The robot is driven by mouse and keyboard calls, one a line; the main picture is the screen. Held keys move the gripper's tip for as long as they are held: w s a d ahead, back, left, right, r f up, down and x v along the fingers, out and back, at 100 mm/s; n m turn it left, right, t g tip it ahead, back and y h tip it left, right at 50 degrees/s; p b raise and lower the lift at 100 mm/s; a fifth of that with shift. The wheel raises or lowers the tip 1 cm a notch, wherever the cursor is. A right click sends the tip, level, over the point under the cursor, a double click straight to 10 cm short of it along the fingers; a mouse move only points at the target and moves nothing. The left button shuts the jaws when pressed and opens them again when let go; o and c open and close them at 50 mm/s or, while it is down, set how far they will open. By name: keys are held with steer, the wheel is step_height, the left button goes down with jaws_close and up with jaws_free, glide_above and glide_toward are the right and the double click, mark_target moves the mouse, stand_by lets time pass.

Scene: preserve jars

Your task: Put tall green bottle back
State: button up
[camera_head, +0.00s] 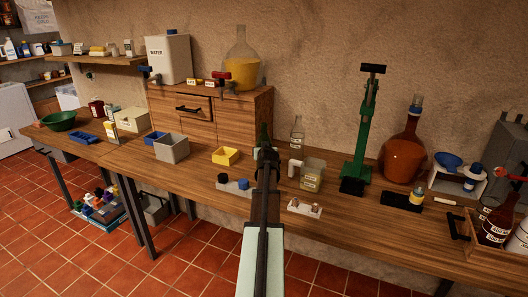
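A dark green, narrow upright shape, probably the tall green bottle (263,132), shows just above and behind the end of my arm, in front of the wooden cabinet. Its lower part is hidden behind my arm. My gripper (266,153) is at that spot, over the workbench. It overlaps the green shape in the picture. The fingers are dark and small, so I cannot tell whether they hold it or are apart from it.
A wooden crate (482,264) with dark labelled bottles (497,228) stands at the right end of the workbench (370,222). A green press (361,135), a brown flask (402,152), a labelled jar (312,176), a yellow bin (226,156) and a grey bin (172,149) stand around my gripper.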

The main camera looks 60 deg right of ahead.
steer(key=o, duration=1.7)
steer(key=shift+f, duration=0.1)
steer(key=shift+c, duration=0.2)
steer(key=v, duration=1.2)
